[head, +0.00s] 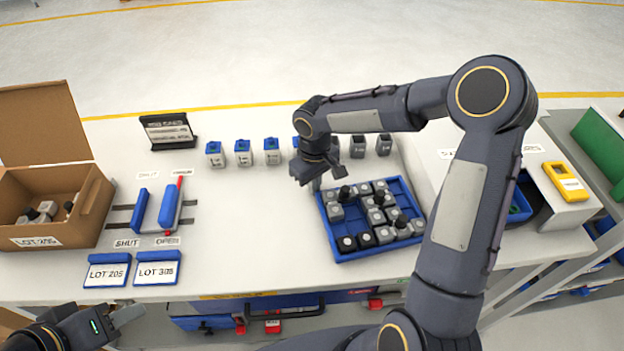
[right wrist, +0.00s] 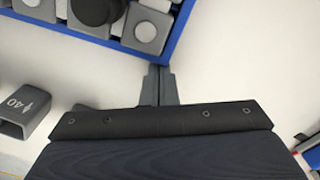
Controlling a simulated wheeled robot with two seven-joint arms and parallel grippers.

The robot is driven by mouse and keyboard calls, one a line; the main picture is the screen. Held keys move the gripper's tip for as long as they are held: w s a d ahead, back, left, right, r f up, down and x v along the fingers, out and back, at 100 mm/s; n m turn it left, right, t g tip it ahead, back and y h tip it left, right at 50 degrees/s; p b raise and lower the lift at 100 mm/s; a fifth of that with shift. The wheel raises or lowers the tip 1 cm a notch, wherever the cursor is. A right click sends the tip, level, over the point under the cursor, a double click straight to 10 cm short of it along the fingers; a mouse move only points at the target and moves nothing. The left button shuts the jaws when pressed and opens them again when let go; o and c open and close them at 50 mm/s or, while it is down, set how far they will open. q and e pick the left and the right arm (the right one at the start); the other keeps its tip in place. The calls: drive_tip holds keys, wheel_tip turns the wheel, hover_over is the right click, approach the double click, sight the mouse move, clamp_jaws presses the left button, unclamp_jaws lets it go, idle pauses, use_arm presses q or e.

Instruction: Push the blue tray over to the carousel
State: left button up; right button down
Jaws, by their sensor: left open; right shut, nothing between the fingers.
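The blue tray (head: 382,250) lies on the white table right of the middle, holding several grey and black capped pieces. Its rim also shows at the top of the right wrist view (right wrist: 177,36). My right gripper (head: 316,186) is shut and empty, pointing down beside the tray's far left corner. In the right wrist view its closed fingertips (right wrist: 158,72) are close to the rim; I cannot tell whether they touch it. My left gripper (head: 128,314) is open and empty at the front left, away from the tray. I cannot make out a carousel in either view.
A row of small containers (head: 243,152) stands behind the tray. A cardboard box (head: 82,205) and a blue slider (head: 168,205) are at the left. A white raised housing (head: 520,175) with a yellow device (head: 566,182) stands at the right.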

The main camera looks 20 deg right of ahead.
drive_tip(key=shift+s+d+f+b, duration=0.1)
drive_tip(key=shift+s+d+b, duration=0.15)
drive_tip(key=shift+s+b, duration=0.3)
drive_tip(key=shift+s, duration=0.25)
drive_tip(key=shift+d, duration=0.1)
wheel_tip(320, 180, up, 8)
drive_tip(key=shift+s, duration=0.1)
